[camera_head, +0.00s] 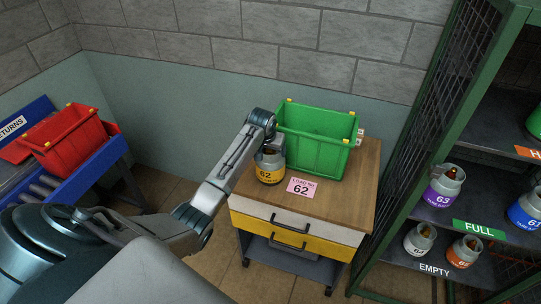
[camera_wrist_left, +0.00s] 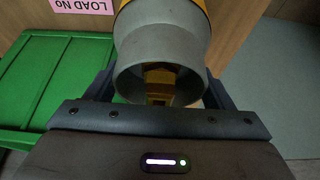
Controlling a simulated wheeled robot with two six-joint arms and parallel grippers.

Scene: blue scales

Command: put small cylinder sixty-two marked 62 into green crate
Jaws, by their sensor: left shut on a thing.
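The small cylinder 62 (camera_head: 268,172) is grey with an orange-yellow band marked 62. It is upright at the left edge of the wooden cart top, left of the green crate (camera_head: 322,150). My left gripper (camera_head: 268,150) is shut on its collar from above. The left wrist view shows the grey collar of the cylinder (camera_wrist_left: 160,45) between the fingers of the left gripper (camera_wrist_left: 160,85), with the green crate (camera_wrist_left: 45,95) to the left. I cannot tell whether the cylinder's base touches the top. The right gripper is not in view.
A red crate (camera_head: 70,140) stands on the blue returns rack at left. A green mesh cabinet (camera_head: 440,110) with several cylinders stands at right.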

